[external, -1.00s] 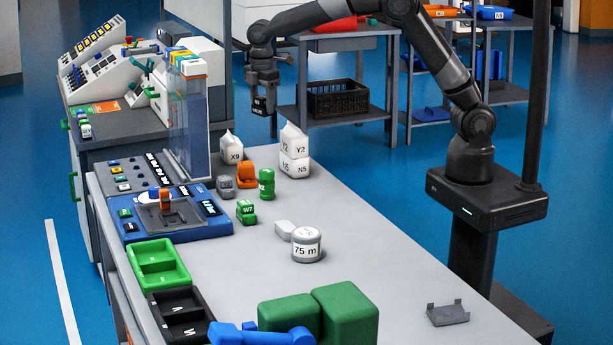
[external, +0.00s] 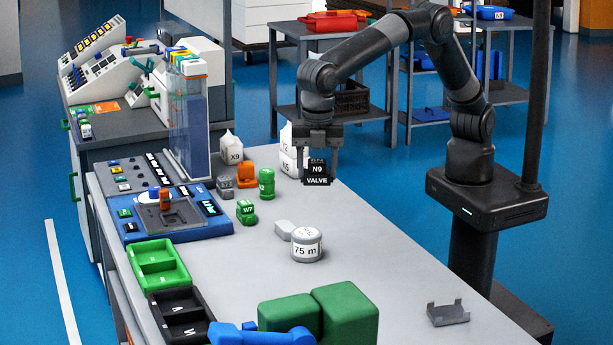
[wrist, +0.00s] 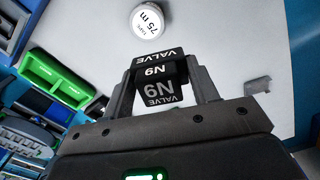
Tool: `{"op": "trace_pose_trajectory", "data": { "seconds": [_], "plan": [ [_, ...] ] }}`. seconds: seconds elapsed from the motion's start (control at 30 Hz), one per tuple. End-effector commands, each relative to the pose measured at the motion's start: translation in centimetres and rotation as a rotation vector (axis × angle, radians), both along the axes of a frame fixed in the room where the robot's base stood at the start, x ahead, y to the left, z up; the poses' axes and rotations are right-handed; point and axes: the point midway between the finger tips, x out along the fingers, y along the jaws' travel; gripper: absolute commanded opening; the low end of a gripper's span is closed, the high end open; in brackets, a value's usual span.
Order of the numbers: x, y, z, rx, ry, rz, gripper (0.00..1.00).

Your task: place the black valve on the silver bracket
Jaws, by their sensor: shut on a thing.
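My gripper (external: 318,165) is shut on the black valve (external: 317,175), which is labelled "N9 VALVE". It holds the valve in the air over the far right part of the table, in front of the white cartons. In the wrist view the valve (wrist: 159,80) sits between the two fingers of my gripper (wrist: 160,88). The silver bracket (external: 448,313) lies empty on the table near its right front edge, with small upright tabs. It also shows at the right in the wrist view (wrist: 258,85). The bracket is well apart from the valve.
A round tin marked "75 m" (external: 306,245) stands mid-table. Green blocks (external: 345,310) and a blue part (external: 260,335) lie at the front. Green (external: 160,268) and black bins (external: 182,315) line the left edge. The table between tin and bracket is clear.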

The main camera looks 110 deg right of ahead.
Motion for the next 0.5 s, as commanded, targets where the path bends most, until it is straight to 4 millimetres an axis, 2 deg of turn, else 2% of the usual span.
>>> {"op": "trace_pose_trajectory", "data": {
  "seconds": [0.03,0.1,0.3,0.4,0.5],
  "plan": [
    [-1.0,3.0,0.0,0.001,-0.001,0.046,0.28],
    [-2.4,6.6,0.0,0.002,-0.001,0.103,0.28],
    [-7.3,15.7,0.0,0.007,0.000,0.252,0.28],
    [-9.5,18.9,0.0,0.008,0.000,0.306,0.28],
    [-11.2,21.2,0.0,0.010,0.002,0.348,0.28]
  ]
}}
